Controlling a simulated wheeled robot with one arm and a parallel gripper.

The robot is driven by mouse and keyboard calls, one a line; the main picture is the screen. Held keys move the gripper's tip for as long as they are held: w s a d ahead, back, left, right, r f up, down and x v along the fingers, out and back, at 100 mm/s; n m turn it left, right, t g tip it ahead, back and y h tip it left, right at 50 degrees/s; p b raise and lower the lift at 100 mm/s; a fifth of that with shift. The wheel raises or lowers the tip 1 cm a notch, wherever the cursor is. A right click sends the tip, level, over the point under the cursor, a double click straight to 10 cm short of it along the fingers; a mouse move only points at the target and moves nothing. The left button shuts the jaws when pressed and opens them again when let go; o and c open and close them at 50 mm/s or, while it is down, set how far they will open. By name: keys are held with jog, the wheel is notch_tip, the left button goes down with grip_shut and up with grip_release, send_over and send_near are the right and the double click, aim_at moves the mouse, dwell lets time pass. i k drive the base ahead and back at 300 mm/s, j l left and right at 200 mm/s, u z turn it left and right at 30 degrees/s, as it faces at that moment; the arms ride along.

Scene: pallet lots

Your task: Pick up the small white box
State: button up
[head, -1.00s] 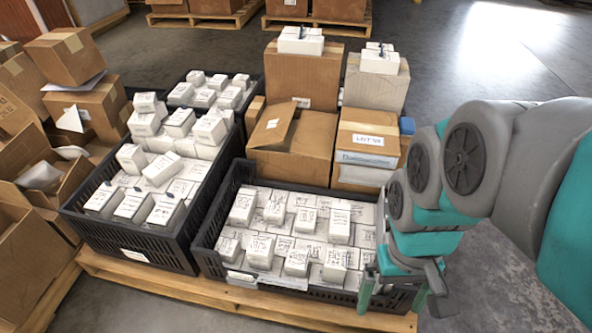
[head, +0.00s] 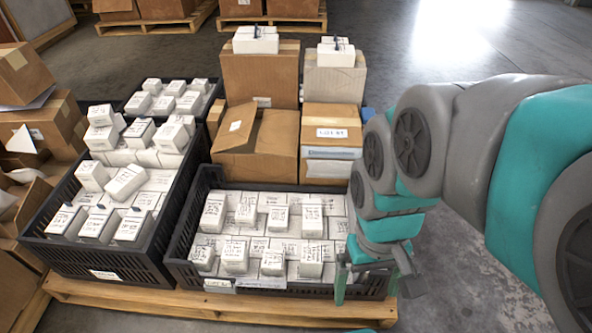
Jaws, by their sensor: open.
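Many small white boxes with dark writing fill the black crates; I cannot tell which one the task means. In the front right crate (head: 178,236), a white box (head: 311,260) stands raised at the front right, closest to my gripper. Another white box (head: 312,220) stands behind it. My gripper (head: 368,296) hangs open and empty at the right front corner of this crate, fingers pointing down. It is apart from the boxes and partly hides the crate's right end.
A left crate (head: 170,228) holds more white boxes. Cardboard boxes (head: 332,136) stand behind the front crate, some topped with white boxes (head: 255,40). All rest on a wooden pallet (head: 130,300). Open cardboard boxes (head: 40,125) crowd the left. Grey floor (head: 450,270) is clear on the right.

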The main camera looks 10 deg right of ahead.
aim_at(273, 260)
jog(key=k+l+u, duration=0.15)
jog(key=l, duration=0.2)
jog(key=l+u, duration=0.15)
jog(key=l, duration=0.2)
jog(key=l+u, duration=0.35)
jog(key=l, duration=0.35)
jog(key=k+j, duration=0.05)
